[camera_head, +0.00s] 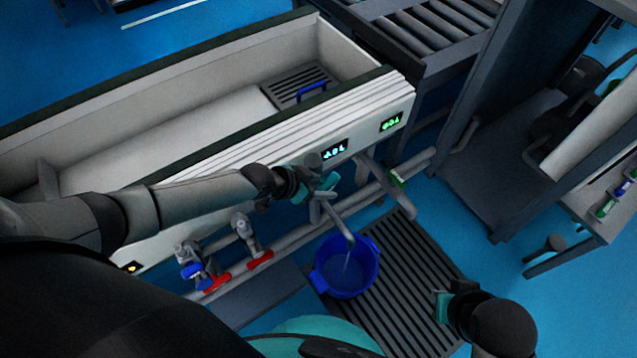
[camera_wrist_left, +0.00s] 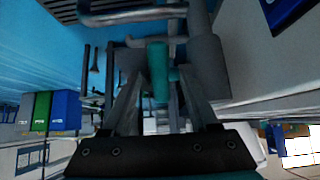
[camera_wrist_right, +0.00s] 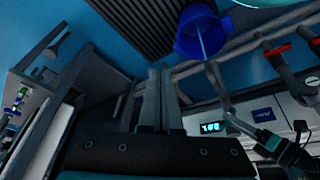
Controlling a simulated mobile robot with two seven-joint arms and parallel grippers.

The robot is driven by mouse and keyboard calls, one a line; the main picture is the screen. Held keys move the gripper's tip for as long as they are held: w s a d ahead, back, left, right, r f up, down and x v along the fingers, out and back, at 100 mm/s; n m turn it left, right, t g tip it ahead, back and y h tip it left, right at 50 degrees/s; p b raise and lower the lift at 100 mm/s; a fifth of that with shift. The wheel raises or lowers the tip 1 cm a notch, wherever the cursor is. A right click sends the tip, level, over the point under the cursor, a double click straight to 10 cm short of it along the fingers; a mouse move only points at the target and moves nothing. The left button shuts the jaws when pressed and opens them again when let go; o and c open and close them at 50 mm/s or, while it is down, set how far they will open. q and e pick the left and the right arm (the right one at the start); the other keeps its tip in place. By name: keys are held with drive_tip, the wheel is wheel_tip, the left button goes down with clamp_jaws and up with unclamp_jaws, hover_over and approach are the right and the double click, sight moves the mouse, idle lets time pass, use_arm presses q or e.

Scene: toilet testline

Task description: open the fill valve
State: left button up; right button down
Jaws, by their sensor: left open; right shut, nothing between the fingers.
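A grey valve with a teal handle (camera_wrist_left: 158,75) stands between the fingers of my left gripper (camera_wrist_left: 155,95) in the left wrist view. The fingers are apart, and I cannot tell whether they touch the handle. In the head view my left gripper (camera_head: 318,187) is at the spout pipe (camera_head: 336,215) beside the tank front; it hides part of the valve. A thin pale stream (camera_head: 347,262) shows below the spout, inside a blue bucket (camera_head: 330,283). My right gripper (camera_head: 443,305) is shut and empty above the floor grate, right of the bucket. Its closed fingers show in the right wrist view (camera_wrist_right: 151,95).
Blue-handled (camera_head: 191,270) and red-handled valves (camera_head: 260,260) sit on pipes left of the bucket. A green-handled valve (camera_head: 397,178) is to the right. A dark rack (camera_head: 495,165) stands right; blue floor lies between.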

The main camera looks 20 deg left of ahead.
drive_tip(key=shift+r, duration=0.1)
use_arm(q)
drive_tip(key=shift+s+a+r, duration=0.15)
drive_tip(key=shift+r, duration=0.05)
drive_tip(key=p+v, duration=0.8)
drive_tip(key=v, duration=0.6)
drive_tip(key=shift+s+r+p, duration=0.2)
drive_tip(key=shift+r+p, duration=0.1)
use_arm(e)
drive_tip(key=s+d+f+g, duration=0.1)
drive_tip(key=s+d+f, duration=0.1)
drive_tip(key=f, duration=0.6)
drive_tip(key=s+d+f, duration=0.2)
drive_tip(key=s+f, duration=0.3)
drive_tip(key=f, duration=0.3)
drive_tip(key=shift+s+g+h, duration=0.3)
drive_tip(key=shift+g, duration=0.1)
use_arm(q)
drive_tip(key=shift+a, duration=0.1)
use_arm(e)
drive_tip(key=shift+a, duration=0.1)
